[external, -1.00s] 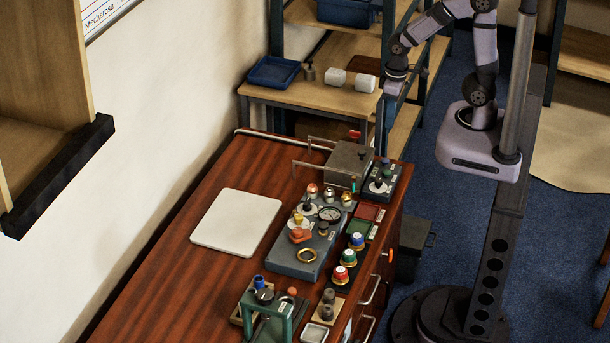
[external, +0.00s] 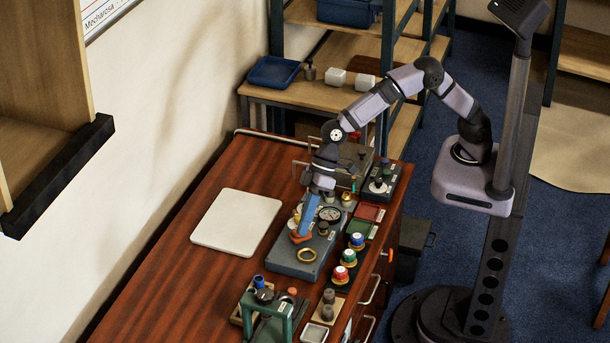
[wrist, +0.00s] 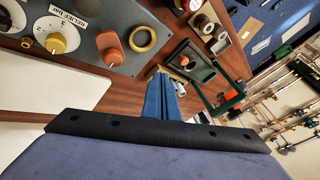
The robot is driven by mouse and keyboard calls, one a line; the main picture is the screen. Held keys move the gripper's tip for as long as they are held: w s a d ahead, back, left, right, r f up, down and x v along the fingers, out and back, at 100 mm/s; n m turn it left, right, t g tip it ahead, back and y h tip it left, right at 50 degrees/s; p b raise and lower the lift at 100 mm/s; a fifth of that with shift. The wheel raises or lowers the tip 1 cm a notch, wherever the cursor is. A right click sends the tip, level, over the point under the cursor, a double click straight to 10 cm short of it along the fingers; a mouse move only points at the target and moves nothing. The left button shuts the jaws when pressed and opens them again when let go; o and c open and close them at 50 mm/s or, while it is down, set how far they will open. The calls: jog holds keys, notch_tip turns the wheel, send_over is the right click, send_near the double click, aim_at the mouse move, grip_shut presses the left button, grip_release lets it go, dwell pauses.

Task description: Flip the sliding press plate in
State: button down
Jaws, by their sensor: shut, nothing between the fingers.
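A green press frame (external: 287,313) stands at the near end of the bench in the external view. It also shows in the wrist view (wrist: 196,68), past my fingertips. I cannot make out a separate sliding plate on it with certainty. My gripper (external: 301,233) is over the grey manifold block (external: 290,267), with its blue fingers pointing down. Its fingers are shut and empty. They also show at the centre of the wrist view (wrist: 158,74). The fingertips look close to an orange knob (wrist: 110,47); contact cannot be told. The fingers hide part of the block.
A brass ring (external: 306,255) lies on the block. A white board (external: 236,222) lies left of it. Coloured caps, including a red one (external: 341,272), stand along the right edge. A grey box (external: 362,155) stands at the back. Bare wood (external: 170,290) lies at the left.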

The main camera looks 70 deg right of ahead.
jog(key=shift+s+a, duration=0.25)
jog(key=shift+a, duration=0.35)
jog(key=shift+f, duration=0.2)
jog(key=shift+w+a+f, duration=0.1)
jog(key=shift+a+f, duration=0.3)
jog(key=shift+f, duration=0.1)
jog(key=p+x, duration=0.1)
jog(key=x, duration=0.7)
jog(key=shift+a+f+p, duration=0.25)
jog(key=shift+a+p, duration=0.05)
jog(key=shift+s+a+p, duration=0.25)
jog(key=shift+a, duration=0.25)
jog(key=shift+s+a+p, duration=0.25)
jog(key=shift+a, duration=0.25)
jog(key=shift+s+a+f, duration=0.25)
jog(key=shift+s+a, duration=0.1)
jog(key=shift+a, duration=0.35)
